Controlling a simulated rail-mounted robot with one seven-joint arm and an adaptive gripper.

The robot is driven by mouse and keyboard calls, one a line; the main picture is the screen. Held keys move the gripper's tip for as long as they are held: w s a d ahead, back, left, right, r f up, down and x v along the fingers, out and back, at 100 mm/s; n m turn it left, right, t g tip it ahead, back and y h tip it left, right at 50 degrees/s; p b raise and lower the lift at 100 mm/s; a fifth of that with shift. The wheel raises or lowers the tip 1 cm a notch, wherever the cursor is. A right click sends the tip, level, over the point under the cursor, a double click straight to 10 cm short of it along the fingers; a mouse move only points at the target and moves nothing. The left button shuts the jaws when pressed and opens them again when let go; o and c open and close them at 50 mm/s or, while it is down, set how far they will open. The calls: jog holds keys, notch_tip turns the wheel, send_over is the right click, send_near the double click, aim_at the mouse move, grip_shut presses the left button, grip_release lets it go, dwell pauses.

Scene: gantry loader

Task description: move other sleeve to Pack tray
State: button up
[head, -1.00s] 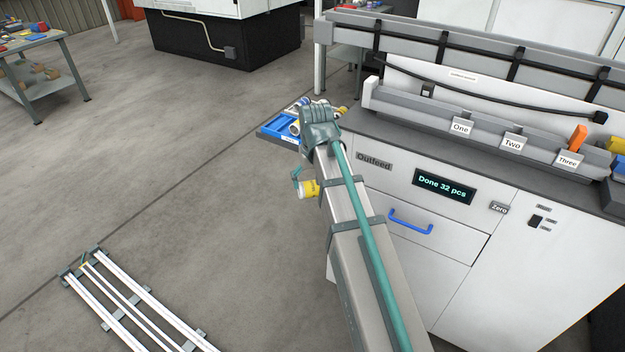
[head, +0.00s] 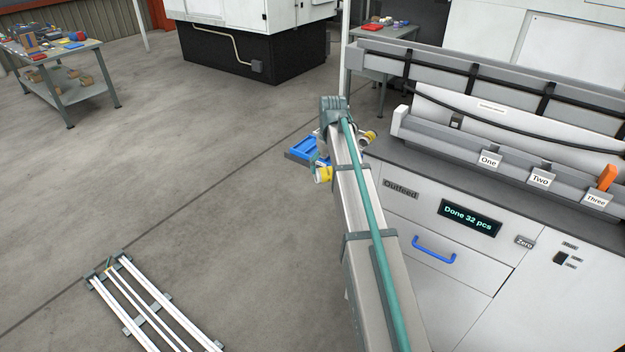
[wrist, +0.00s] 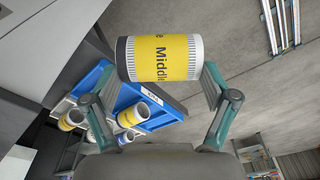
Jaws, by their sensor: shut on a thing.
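My gripper (wrist: 163,80) is shut on a white sleeve with a yellow band (wrist: 160,58); the band reads "Middle". The sleeve lies crosswise between the two fingers, clear of any surface. In the head view the held sleeve (head: 323,174) shows left of my arm, just below the blue tray in the picture; the fingers are mostly hidden. The blue tray (wrist: 173,107) has a small label too small to read surely. In the head view the tray (head: 301,149) is partly behind my arm.
The grey outfeed cabinet (head: 400,215) stands right of the tray, with a blue drawer handle (head: 434,248) and slots marked One, Two and Three. White rails (head: 140,300) lie on the floor at lower left. A workbench (head: 60,60) stands far left. Open floor lies between.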

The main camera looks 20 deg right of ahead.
jog(key=w+d+n+p, duration=0.2)
jog(key=w+d+n, duration=0.5)
jog(key=w+d, duration=0.6)
jog(key=shift+w+d+g+y, duration=0.2)
jog(key=shift+w+g+y, duration=0.1)
jog(key=shift+w, duration=0.45)
jog(key=shift+f+b, duration=0.7)
jog(key=shift+f, duration=1.85)
jog(key=o, duration=1.3)
